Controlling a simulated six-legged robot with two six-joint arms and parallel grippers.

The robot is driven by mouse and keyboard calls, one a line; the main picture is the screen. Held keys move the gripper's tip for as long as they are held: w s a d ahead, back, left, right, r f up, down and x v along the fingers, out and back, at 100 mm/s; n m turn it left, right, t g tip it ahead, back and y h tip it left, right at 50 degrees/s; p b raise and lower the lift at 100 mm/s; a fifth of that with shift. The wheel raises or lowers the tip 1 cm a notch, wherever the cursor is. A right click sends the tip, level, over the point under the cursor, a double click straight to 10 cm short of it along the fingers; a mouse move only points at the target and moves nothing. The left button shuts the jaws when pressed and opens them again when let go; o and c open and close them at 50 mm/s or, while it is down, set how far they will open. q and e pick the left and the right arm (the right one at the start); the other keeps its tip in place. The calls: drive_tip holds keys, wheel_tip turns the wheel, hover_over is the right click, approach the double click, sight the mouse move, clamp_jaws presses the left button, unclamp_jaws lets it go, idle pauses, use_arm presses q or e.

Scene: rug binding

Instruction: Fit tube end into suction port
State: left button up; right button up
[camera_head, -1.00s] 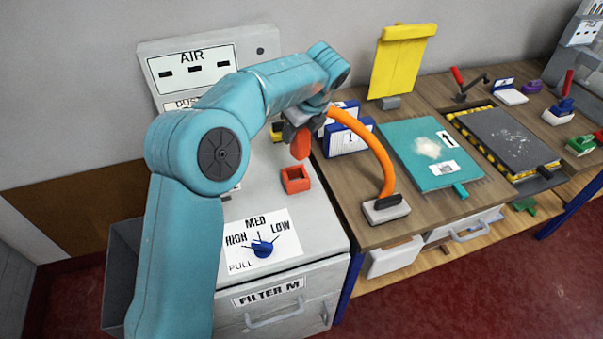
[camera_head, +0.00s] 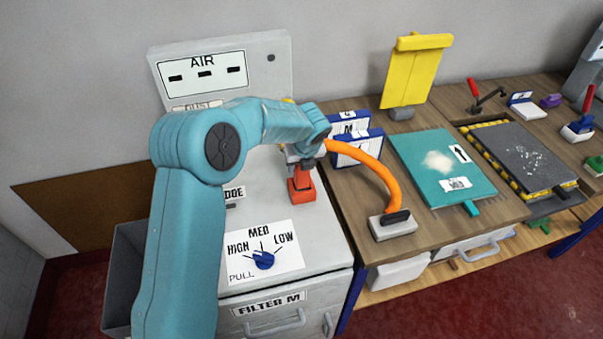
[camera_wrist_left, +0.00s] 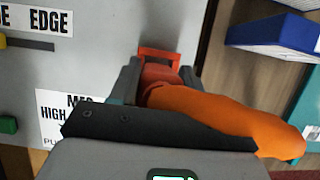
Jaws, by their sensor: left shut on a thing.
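My left gripper (camera_head: 301,158) is shut on the red end piece (camera_head: 300,178) of the orange tube, which points downward. In the left wrist view the red end (camera_wrist_left: 160,74) sits between the fingers. The red square suction port (camera_head: 303,196) stands on the grey cabinet top, directly beneath the red end. The red end's lower part meets the port opening; I cannot tell how deep it sits. The port's far rim shows in the left wrist view (camera_wrist_left: 159,53). The orange tube (camera_head: 375,172) arcs right to a grey base. My right gripper is out of view.
The grey tube base (camera_head: 392,228) stands on the wooden bench right of the cabinet. Blue-edged cards (camera_head: 358,148) stand close to the tube. A teal mat (camera_head: 440,150) lies farther right.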

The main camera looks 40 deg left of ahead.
sight(301, 173)
use_arm(q)
wheel_tip(301, 173, down, 5)
drive_tip(key=shift+w+a+r, duration=0.1)
drive_tip(key=shift+w+f, duration=0.1)
drive_tip(key=shift+f, duration=0.1)
drive_tip(key=o, duration=1.1)
drive_tip(key=shift+o, duration=0.2)
drive_tip(key=shift+r, duration=0.15)
drive_tip(key=shift+r, duration=0.25)
drive_tip(key=v, duration=1.1)
drive_tip(key=shift+r+b, duration=0.25)
drive_tip(key=shift+b, duration=0.15)
